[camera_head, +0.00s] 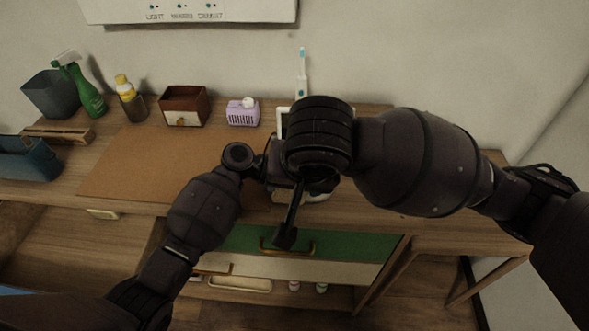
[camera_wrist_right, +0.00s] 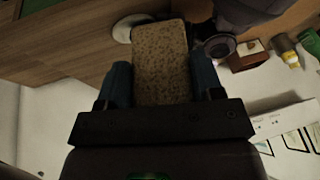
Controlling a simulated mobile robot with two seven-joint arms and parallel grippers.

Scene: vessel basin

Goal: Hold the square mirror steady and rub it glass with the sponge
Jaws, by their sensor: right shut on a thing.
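The sponge (camera_wrist_right: 162,62), a tan speckled block, is between the two fingers of my right gripper (camera_wrist_right: 162,82) in the right wrist view. The gripper is shut on it. In the head view my right wrist covers the sponge and most of the mirror. A pale edge (camera_head: 283,118), apparently the square mirror's frame, shows just left of that wrist. A pale round base (camera_head: 316,196) shows below it. My left gripper (camera_head: 272,168) reaches in from the left beside the mirror, and its fingertips are hidden. Contact between sponge and glass cannot be seen.
On the desk stand a purple basket (camera_head: 242,113), a brown box (camera_head: 184,106), a yellow-capped bottle (camera_head: 130,98), a green spray bottle (camera_head: 86,90) and a toothbrush (camera_head: 302,75). The brown mat (camera_head: 140,165) is largely clear. A green drawer front (camera_head: 340,243) is below.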

